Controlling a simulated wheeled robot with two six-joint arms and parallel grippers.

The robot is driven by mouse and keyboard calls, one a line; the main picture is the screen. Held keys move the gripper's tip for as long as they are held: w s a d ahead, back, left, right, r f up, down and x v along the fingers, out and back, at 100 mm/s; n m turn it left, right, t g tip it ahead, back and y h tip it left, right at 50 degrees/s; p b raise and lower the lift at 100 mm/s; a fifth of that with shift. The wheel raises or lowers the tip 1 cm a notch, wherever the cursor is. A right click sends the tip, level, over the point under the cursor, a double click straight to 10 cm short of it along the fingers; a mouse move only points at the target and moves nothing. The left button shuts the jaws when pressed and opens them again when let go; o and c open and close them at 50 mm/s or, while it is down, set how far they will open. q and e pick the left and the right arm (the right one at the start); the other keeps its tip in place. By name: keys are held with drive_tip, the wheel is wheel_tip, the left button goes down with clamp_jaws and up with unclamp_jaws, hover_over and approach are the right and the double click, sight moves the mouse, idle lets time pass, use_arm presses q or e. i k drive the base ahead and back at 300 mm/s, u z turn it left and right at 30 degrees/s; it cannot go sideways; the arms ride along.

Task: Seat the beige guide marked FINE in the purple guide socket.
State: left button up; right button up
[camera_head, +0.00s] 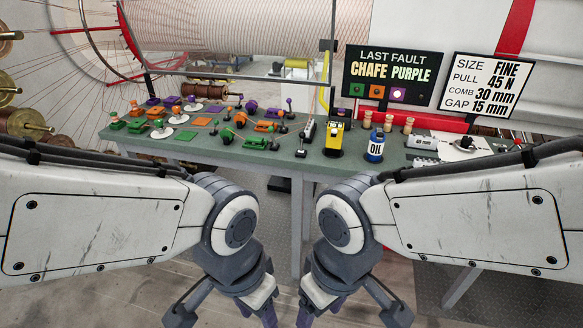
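Several beige guides stand upright at the back of the green bench, behind the blue OIL bottle: a left one (367,117), a middle one (388,122) and a right one (408,125). Any marking on them is too small to read, so I cannot tell which is FINE. Several purple parts (251,106) sit among the coloured parts at the bench's left; I cannot tell which is the purple guide socket. My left gripper (258,297) and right gripper (318,297) hang low in front of the bench, away from the guides. Their fingertips are cut off by the lower edge.
The green bench (330,167) holds green, orange and purple parts at left. A yellow block (334,138) and the OIL bottle (375,146) stand near its middle. A fault sign (393,75) and a size sign (486,84) reading FINE stand behind.

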sight(341, 111)
drive_tip(key=z, duration=0.65)
drive_tip(key=i, duration=0.85)
drive_tip(key=z, duration=0.55)
drive_tip(key=i, duration=0.7)
drive_tip(key=u, duration=0.65)
drive_tip(key=i, duration=0.8)
drive_tip(key=u, duration=0.6)
